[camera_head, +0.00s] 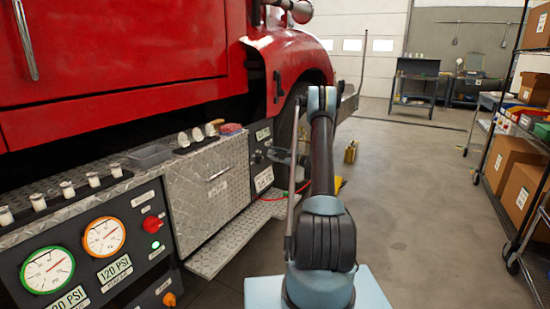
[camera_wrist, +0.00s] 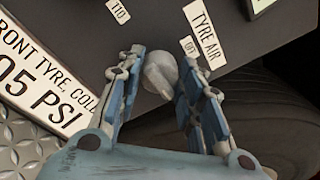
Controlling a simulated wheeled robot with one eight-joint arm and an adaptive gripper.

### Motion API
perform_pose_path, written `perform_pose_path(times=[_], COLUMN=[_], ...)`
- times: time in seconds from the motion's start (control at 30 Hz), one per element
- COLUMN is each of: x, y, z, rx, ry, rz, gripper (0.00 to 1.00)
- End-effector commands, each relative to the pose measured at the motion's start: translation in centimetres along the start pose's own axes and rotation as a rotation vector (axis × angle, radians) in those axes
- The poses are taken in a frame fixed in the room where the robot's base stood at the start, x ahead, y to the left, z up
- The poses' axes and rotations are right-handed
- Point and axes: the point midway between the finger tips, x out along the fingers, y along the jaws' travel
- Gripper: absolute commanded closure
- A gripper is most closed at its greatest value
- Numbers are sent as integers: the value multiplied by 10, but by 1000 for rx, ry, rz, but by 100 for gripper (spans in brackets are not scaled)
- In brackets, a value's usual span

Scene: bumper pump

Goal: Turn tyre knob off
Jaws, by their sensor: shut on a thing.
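The tyre knob (camera_wrist: 160,72) is a pale grey knob on a dark panel, next to a "TYRE AIR" label (camera_wrist: 206,34) and a small tag that seems to read "OFF" (camera_wrist: 188,46). My gripper (camera_wrist: 160,84) is shut on it, one blue-grey finger on each side. The knob's lower part is between the fingers, and I cannot tell exactly which way it points. In the head view, my gripper (camera_head: 284,157) is beside the dark panel (camera_head: 259,142) near the truck's wheel; the knob is hidden or too small there.
A "FRONT TYRE, COLD 105 PSI" plate (camera_wrist: 40,75) lies left of the knob. The diamond-plate box (camera_head: 208,180) and its step (camera_head: 240,235) stand left of my arm. Two gauges (camera_head: 47,270) and a red knob (camera_head: 152,224) are at lower left. The floor (camera_head: 420,220) at right is clear.

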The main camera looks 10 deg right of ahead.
Motion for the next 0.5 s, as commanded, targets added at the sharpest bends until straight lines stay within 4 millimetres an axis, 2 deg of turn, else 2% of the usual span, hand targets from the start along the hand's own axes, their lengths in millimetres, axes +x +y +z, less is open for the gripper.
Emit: perform_pose_path(times=[0.5], x=[1], y=[4], z=[1], rx=[-55], ry=[-4], rz=[2], gripper=[90])
